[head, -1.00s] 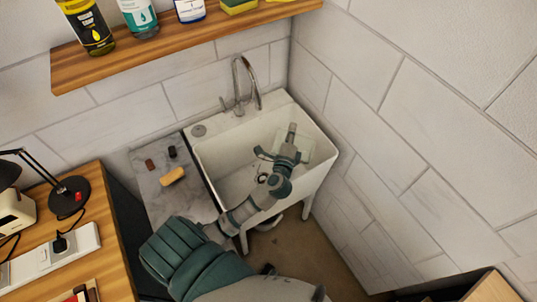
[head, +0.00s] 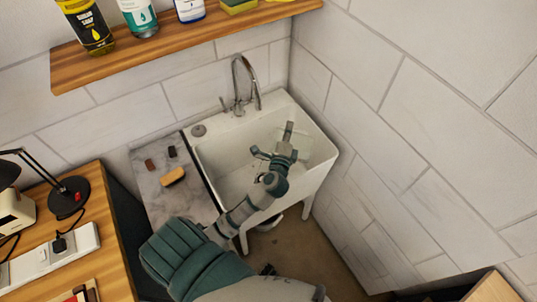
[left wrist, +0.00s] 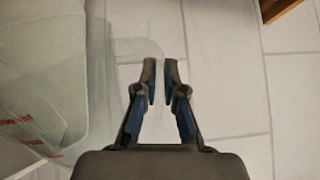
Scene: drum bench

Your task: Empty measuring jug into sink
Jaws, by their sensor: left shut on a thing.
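The clear measuring jug (head: 318,149) is held over the right part of the white sink (head: 222,160). It is see-through and hard to make out in the head view. In the left wrist view the jug (left wrist: 50,75) fills the left side, with red markings low on its wall. My left gripper (head: 284,142) is over the basin, with its fingers (left wrist: 160,75) nearly together on the jug's clear handle. I cannot tell the jug's exact tilt or whether liquid is in it. My right gripper is not in view.
A chrome tap (head: 238,88) stands at the sink's back. A grey marble counter (head: 155,192) with small items adjoins its left side. A wooden shelf (head: 180,52) with bottles hangs above. A tiled wall (head: 410,140) is close on the right. A desk with a lamp (head: 70,195) is at left.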

